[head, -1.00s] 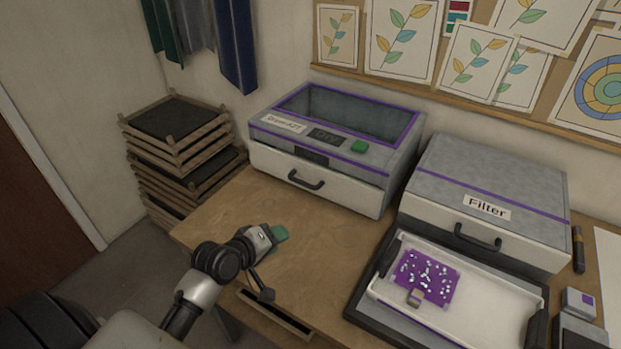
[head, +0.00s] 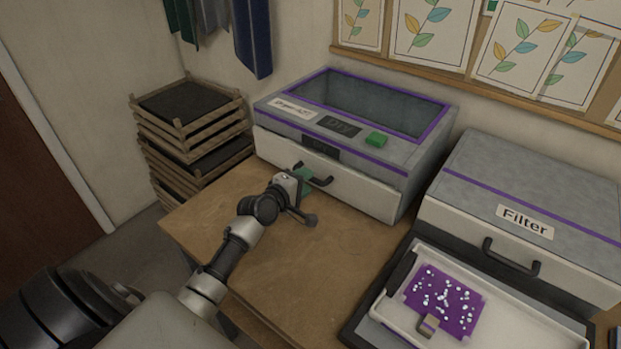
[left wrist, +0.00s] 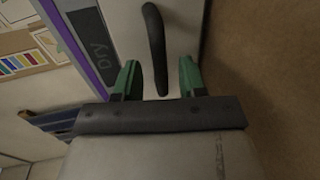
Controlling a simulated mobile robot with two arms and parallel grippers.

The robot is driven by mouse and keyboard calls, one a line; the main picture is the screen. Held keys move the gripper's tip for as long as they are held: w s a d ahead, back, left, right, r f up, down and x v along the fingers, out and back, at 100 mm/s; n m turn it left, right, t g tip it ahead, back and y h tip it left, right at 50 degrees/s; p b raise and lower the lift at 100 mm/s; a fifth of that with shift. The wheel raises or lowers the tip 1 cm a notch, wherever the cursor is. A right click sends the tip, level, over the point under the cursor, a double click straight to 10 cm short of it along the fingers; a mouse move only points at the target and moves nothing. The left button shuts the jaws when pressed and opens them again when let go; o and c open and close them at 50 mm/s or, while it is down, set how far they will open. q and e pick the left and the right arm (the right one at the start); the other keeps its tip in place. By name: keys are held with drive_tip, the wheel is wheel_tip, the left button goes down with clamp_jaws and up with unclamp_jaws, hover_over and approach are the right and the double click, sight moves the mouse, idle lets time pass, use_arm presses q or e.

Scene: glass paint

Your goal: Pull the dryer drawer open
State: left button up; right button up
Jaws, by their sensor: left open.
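The dryer (head: 350,140) is a grey box with purple trim and a glass lid. Its white front drawer (head: 360,184) looks shut and has a dark bar handle (head: 319,180). My left gripper (head: 305,181) is at the left part of this handle, partly covering it. In the left wrist view my left gripper (left wrist: 160,80) is open, its green fingers on either side of the line of the dark handle (left wrist: 155,45). The handle's near end reaches between the fingertips; I see no grip on it. My right gripper is not in view.
The Filter box (head: 530,205) stands right of the dryer. A white tray (head: 395,314) with a purple piece is in front of it. Stacked wooden frames (head: 190,125) stand left of the table. The tabletop (head: 230,200) before the dryer is mostly clear.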

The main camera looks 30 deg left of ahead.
use_arm(q)
drive_tip(key=shift+x, duration=1.45)
drive_tip(key=shift+c, duration=0.5)
clamp_jaws()
